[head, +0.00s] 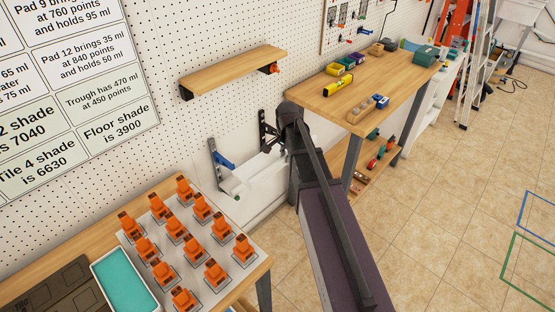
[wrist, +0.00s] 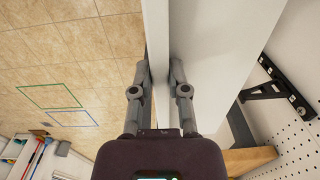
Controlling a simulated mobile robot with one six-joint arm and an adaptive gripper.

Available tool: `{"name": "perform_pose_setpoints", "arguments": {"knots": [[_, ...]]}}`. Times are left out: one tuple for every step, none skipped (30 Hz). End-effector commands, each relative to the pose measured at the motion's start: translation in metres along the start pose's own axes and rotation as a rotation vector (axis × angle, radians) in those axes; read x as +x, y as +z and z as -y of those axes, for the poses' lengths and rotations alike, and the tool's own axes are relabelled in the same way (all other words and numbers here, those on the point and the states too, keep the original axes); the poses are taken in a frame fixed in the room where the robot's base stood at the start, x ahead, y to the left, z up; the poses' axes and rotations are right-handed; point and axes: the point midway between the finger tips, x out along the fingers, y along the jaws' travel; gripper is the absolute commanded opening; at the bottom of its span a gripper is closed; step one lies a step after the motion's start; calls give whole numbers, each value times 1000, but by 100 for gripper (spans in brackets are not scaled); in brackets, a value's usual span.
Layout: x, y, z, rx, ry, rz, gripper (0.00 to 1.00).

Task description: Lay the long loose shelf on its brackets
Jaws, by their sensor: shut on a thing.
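The long loose shelf is a white board. In the wrist view its pale edge (wrist: 157,45) runs between the fingers of my gripper (wrist: 159,75), which is shut on it. In the head view the white shelf (head: 252,177) is close to the wall, partly hidden by my gripper (head: 270,148) and arm. A black wall bracket (head: 264,130) stands behind my gripper, and another bracket with a blue part (head: 220,160) is to its left. A black bracket (wrist: 268,90) also shows right of the board in the wrist view. I cannot tell whether the shelf touches the brackets.
A wooden wall shelf (head: 233,71) is above. A bench with orange items (head: 180,235) stands front left, and a wooden workbench (head: 350,85) with tools stands right of my arm. The tiled floor (head: 455,160) is open at right.

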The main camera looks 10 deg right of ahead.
Motion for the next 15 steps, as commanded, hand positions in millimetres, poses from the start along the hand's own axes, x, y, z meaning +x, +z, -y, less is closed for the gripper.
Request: {"name": "perform_pose_setpoints", "arguments": {"knots": [[15, -11, 19, -3, -2, 0, 0], [18, -14, 26, -5, -2, 0, 0], [22, -18, 33, -7, -3, 0, 0], [25, -21, 38, -8, -4, 0, 0], [27, -24, 43, -9, -4, 1, 0], [30, -26, 48, -10, -5, 1, 0], [32, -28, 52, -11, -6, 1, 0], [33, -29, 54, -12, -6, 1, 0], [34, -31, 57, -12, -6, 1, 0], [35, -31, 58, -13, -7, 1, 0], [35, -32, 60, -13, -7, 1, 0], [35, -32, 60, -13, -7, 0, 0], [35, -33, 61, -13, -7, 0, 0], [35, -33, 61, -13, -7, 0, 0], [35, -33, 61, -13, -7, 0, 0]]}}
